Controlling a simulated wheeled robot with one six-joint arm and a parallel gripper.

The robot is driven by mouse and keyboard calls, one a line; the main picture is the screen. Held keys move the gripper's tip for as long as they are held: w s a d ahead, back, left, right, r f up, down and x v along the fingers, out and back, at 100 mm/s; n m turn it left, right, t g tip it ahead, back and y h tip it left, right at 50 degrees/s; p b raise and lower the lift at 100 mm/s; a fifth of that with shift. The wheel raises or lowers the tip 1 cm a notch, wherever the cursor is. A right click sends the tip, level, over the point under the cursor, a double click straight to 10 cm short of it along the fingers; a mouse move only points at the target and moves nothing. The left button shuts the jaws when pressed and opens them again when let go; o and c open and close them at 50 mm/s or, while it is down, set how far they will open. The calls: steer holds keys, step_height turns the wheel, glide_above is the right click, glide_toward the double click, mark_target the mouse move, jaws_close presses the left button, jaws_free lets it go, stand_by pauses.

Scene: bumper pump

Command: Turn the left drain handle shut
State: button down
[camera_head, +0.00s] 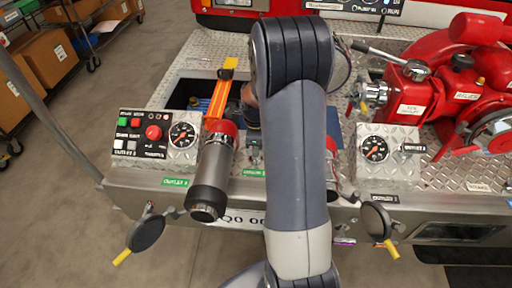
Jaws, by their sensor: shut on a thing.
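At the lower left, a round dark disc with a yellow-tipped handle (122,257) sticks out in front of the bumper. A similar yellow-tipped handle (391,249) is at the lower right. A small metal fitting (255,155) shows beside my arm, above a green label. I cannot tell for certain which of these is the left drain handle, and no label confirms it. My arm rises through the middle of the view and bends at the top. Its far end and my gripper are hidden behind it, so the fingertips and what they touch do not show.
A grey nozzle (210,180) with a red collar and orange bars lies left of my arm. A control panel (143,130) and gauge (182,135) are left of it. Another gauge (374,149) and the red pump (425,95) are right. Boxes on carts (45,55) stand upper left.

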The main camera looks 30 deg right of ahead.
steer(key=c, duration=1.5)
jaws_free()
step_height(320, 180, up, 11)
steer(key=shift+f, duration=0.1)
step_height(320, 180, down, 11)
